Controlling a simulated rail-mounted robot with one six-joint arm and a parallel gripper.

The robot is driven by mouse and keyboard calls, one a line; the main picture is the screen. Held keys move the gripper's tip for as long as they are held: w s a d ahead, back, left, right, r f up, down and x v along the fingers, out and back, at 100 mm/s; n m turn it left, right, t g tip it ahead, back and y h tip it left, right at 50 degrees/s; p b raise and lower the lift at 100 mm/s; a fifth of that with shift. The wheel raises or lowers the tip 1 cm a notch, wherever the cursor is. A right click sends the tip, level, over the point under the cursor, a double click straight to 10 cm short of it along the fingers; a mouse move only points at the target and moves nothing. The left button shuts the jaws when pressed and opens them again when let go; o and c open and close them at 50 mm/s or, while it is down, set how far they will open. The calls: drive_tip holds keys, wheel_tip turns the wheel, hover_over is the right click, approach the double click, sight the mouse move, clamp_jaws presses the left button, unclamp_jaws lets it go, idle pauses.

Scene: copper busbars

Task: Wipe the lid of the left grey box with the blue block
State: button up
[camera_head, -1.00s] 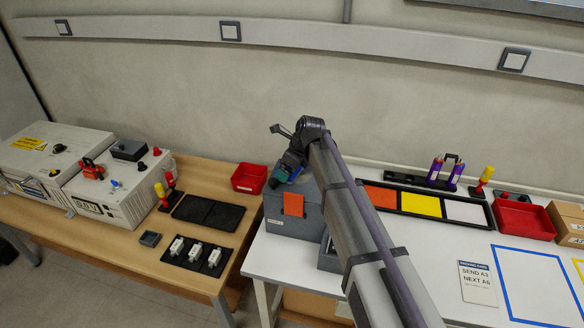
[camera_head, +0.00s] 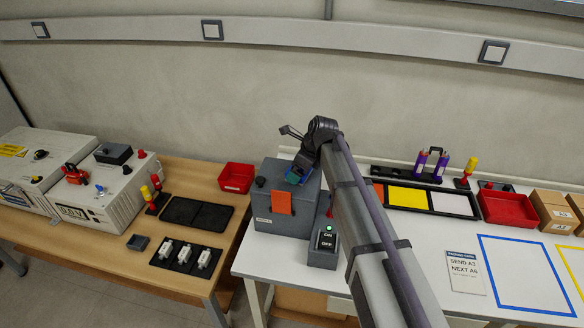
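The left grey box (camera_head: 268,206) stands at the left end of the white table, with an orange tag (camera_head: 283,201) on its front. My gripper (camera_head: 297,173) points down over the right part of its lid (camera_head: 275,170). A small blue block (camera_head: 291,177) shows at the fingers, apparently gripped, low at the lid. Whether it touches the lid is hard to tell. My wrist and arm hide the lid's right rear and part of the table behind.
A small grey ON/OFF switch box (camera_head: 323,247) with a green light stands close right of the grey box. A red bin (camera_head: 237,177) and black trays (camera_head: 196,213) lie on the wooden table to the left.

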drive_tip(key=shift+r+p, duration=3.05)
drive_tip(key=shift+a, duration=0.1)
wheel_tip(320, 180, up, 3)
drive_tip(key=p, duration=0.3)
drive_tip(key=shift+r, duration=0.15)
drive_tip(key=shift+f, duration=0.2)
drive_tip(key=shift+f+b, duration=0.5)
drive_tip(key=shift+f, duration=0.1)
